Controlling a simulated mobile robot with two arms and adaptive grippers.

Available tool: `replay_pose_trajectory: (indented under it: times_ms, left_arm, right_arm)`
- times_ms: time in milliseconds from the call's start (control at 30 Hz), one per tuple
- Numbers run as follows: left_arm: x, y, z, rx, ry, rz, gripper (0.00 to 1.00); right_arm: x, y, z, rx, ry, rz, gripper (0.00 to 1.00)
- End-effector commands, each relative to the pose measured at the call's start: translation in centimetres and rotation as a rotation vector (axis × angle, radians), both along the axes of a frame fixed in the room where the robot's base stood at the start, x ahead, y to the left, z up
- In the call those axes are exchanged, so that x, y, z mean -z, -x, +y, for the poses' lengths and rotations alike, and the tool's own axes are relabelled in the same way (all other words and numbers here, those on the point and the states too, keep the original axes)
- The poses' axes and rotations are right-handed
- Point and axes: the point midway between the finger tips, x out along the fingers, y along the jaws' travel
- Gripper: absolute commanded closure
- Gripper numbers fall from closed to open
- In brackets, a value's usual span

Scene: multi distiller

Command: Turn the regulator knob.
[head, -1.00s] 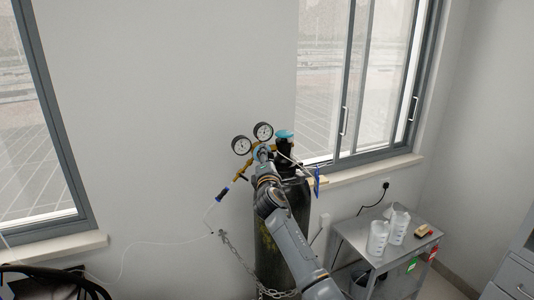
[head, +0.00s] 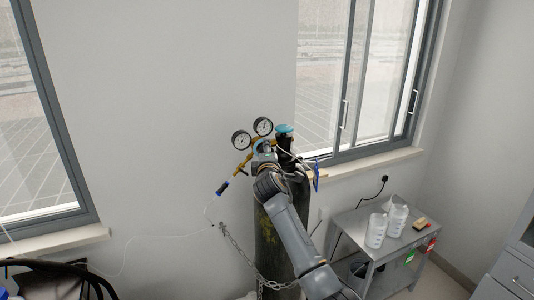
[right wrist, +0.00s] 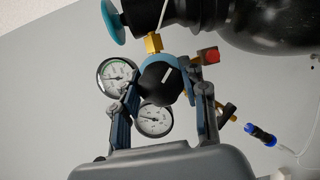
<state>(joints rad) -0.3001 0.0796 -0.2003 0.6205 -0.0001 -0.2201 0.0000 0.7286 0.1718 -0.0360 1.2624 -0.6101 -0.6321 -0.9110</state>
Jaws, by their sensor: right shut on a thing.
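The regulator, with two round white gauges (head: 242,140) and (head: 263,127) and brass fittings, is mounted at the top of a dark gas cylinder (head: 270,238). In the right wrist view its black knob (right wrist: 160,86), with a white mark, shows in front of a blue ring. My right gripper (right wrist: 161,98) has a finger on each side of the knob and is shut on it. In the head view my right gripper (head: 263,150) is at the regulator and hides the knob. My left gripper is not in view.
A teal valve handwheel (head: 284,129) tops the cylinder, and a chain (head: 236,246) runs around it. A blue-ended hose fitting (head: 222,188) hangs left. A grey side table (head: 366,228) with white bottles (head: 376,230) stands to the right.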

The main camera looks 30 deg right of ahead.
Motion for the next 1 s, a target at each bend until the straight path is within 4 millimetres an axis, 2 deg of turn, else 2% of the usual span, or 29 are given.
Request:
replay_pose_trajectory:
  times_ms: [167, 200, 300, 733, 867, 1000]
  left_arm:
    - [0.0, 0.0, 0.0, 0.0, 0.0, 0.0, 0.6]
    - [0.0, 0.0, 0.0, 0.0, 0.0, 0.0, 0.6]
    - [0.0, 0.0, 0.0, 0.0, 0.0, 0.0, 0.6]
    - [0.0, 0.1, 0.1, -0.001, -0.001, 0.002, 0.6]
    - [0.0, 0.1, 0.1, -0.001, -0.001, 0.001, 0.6]
    - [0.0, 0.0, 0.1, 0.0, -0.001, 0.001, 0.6]
  right_arm:
    - [0.2, 0.0, 0.0, 0.0, 0.0, 0.003, 0.88]
    - [0.2, 0.0, 0.0, 0.0, 0.001, 0.004, 0.51]
    - [0.2, 0.0, 0.0, 0.0, 0.001, 0.003, 0.33]
    - [0.1, 0.6, 0.3, 0.0, 0.003, 0.0, 0.33]
    - [0.0, 2.0, 1.0, -0.001, 0.004, 0.001, 0.33]
    - [-0.1, 4.4, 2.2, -0.002, 0.003, 0.0, 0.33]
